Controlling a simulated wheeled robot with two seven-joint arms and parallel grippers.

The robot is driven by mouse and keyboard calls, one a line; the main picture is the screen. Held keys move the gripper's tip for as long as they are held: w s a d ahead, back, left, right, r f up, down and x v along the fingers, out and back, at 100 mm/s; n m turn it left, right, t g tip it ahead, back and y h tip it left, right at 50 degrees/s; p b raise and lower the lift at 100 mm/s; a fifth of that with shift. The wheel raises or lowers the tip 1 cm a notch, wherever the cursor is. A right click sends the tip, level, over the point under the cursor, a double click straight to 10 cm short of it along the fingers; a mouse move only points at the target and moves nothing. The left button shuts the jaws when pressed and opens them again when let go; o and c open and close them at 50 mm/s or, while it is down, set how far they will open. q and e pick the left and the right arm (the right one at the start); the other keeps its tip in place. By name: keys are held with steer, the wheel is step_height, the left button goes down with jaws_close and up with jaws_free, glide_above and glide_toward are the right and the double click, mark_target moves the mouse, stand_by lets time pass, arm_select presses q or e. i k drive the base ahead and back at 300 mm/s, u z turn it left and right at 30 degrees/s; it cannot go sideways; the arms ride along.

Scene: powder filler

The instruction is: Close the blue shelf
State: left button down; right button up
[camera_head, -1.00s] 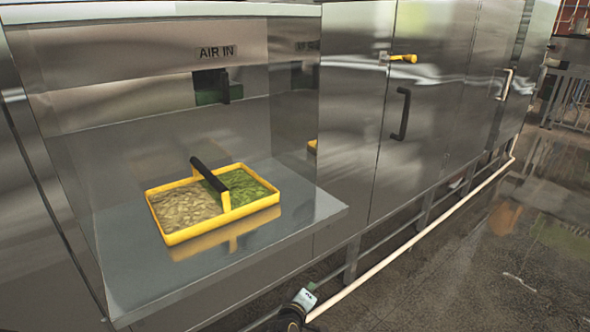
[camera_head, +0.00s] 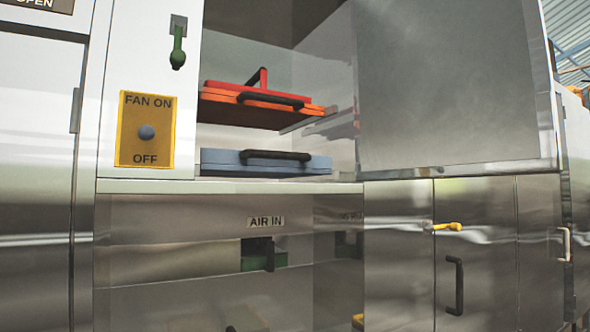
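The blue shelf (camera_head: 225,162) is the lower drawer-like tray in the open upper bay of the steel cabinet. It has a black handle (camera_head: 275,156) along its front. I cannot tell from this angle how far it sticks out. Neither of my grippers shows in this view.
A yellow fan switch panel (camera_head: 147,130) and a green lever (camera_head: 178,50) are left of the bay. Below is an "AIR IN" compartment (camera_head: 266,222). A cabinet door with a yellow latch (camera_head: 447,227) and black handle (camera_head: 455,285) stands at the right.

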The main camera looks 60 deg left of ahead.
mark_target(215, 163)
steer(key=z, duration=1)
steer(key=k, duration=1.3)
steer(key=u, duration=1.8)
steer(key=i, duration=0.45)
steer(key=z, duration=0.05)
